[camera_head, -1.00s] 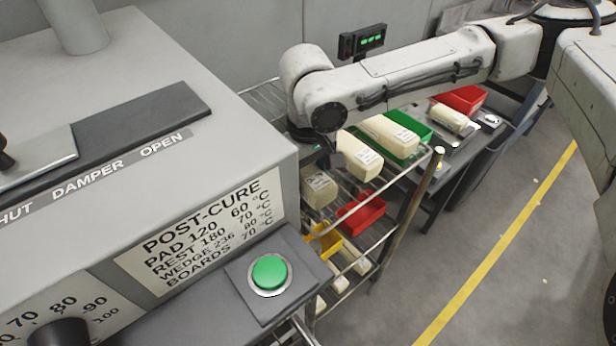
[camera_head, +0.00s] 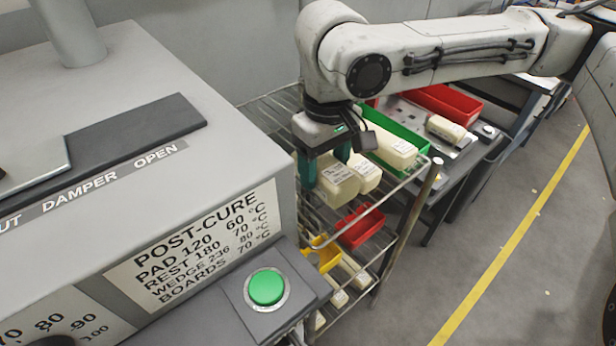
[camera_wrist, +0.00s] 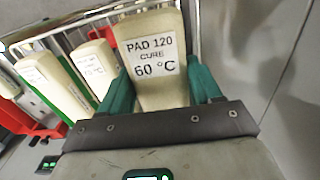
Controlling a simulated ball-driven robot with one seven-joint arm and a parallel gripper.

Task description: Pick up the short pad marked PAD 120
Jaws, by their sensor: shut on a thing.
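The short cream pad (camera_head: 338,182) is between the teal fingers of my gripper (camera_head: 326,168), over the wire rack's upper part. In the wrist view my gripper (camera_wrist: 160,84) is shut on this pad (camera_wrist: 160,96), whose label reads PAD 120, CURE, 60 °C. The pad looks raised above the shelf, but its underside is hidden in the wrist view.
The wire rack (camera_head: 400,190) holds a red bin (camera_head: 358,228) and a yellow bin (camera_head: 324,254) lower down. A green tray (camera_head: 410,133) and a red tray (camera_head: 445,104) lie beyond. The grey oven (camera_head: 180,190) with a green button (camera_head: 267,287) stands close on the left.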

